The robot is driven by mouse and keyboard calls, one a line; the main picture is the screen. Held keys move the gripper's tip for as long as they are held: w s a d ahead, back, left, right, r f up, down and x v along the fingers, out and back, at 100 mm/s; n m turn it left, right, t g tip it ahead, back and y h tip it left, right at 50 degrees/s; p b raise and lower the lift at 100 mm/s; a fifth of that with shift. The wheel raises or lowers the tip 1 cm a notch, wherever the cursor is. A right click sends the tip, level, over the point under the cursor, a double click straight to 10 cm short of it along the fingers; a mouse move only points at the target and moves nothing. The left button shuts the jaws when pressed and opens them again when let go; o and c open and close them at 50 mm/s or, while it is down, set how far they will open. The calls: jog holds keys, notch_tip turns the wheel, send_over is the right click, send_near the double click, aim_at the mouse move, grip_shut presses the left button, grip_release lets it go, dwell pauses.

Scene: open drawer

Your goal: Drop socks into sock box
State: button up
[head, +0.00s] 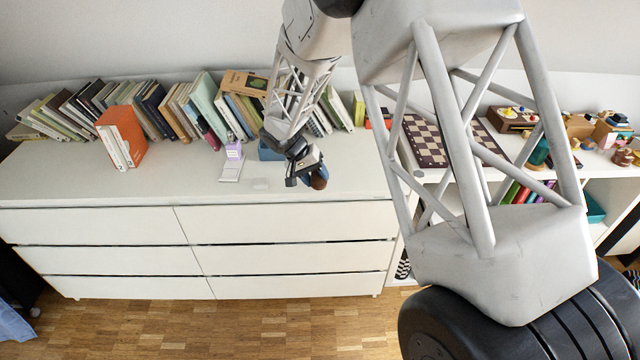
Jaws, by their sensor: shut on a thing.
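My gripper (304,174) hangs over the right part of the white dresser top, seen small and partly hidden by its own wrist. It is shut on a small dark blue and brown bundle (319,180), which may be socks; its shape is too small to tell. A blue box-like thing (268,151) stands on the dresser top just left of and behind my gripper, partly covered by my arm. I cannot tell whether it is the sock box or what it holds.
The white dresser (100,225) has its drawers shut. Leaning books (150,110) line its back. An orange box file (122,136) and a small white and lilac object (232,165) stand further forward. A chessboard (428,140) lies right. The dresser's front left top is clear.

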jog(key=w+a+r, duration=0.2)
jog(key=w+a, duration=0.4)
jog(key=w, duration=0.5)
jog(key=w+a+r, duration=0.2)
jog(key=w+a, duration=0.4)
jog(key=w, duration=0.6)
jog(key=shift+w+a+r, duration=0.2)
jog(key=shift+r, duration=0.1)
jog(key=shift+f, duration=0.15)
jog(key=shift+f, duration=2.85)
jog(key=o, duration=1)
jog(key=shift+r, duration=0.1)
